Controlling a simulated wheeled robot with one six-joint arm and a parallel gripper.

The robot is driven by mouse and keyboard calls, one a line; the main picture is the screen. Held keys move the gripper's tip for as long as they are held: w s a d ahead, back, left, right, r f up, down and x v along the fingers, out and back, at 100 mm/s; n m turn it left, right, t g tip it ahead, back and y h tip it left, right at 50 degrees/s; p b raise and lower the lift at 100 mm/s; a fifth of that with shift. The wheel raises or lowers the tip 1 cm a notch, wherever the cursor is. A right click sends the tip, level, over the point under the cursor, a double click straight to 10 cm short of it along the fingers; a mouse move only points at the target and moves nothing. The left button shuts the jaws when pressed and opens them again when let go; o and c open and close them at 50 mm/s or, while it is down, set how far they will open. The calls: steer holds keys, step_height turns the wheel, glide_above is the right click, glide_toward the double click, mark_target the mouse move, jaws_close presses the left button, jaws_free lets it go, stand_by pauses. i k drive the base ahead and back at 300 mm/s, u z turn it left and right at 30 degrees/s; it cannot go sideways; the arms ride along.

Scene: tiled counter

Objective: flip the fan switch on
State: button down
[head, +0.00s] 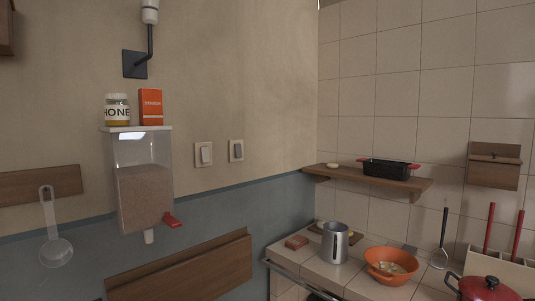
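Two wall switches are on the beige wall, right of the clear dispenser. The left switch (204,154) has a pale plate and a light rocker. The right switch (237,151) has a greyer plate and a darker rocker. I cannot tell which one is the fan switch, and the rocker positions are too small to read. No fan is in view. My gripper is not in the head view.
A dispenser (145,180) with a red lever hangs left of the switches, with a honey jar (117,110) and orange box (151,106) on top. A wooden shelf (330,173) holds a black pan (387,169). The counter (345,281) carries a metal pitcher (335,243) and orange bowl (391,265).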

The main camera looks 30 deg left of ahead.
mark_target(239, 149)
steer(key=u, duration=0.15)
steer(key=i, duration=0.6)
steer(key=u, duration=0.75)
steer(key=i, duration=0.45)
steer(key=u, duration=0.5)
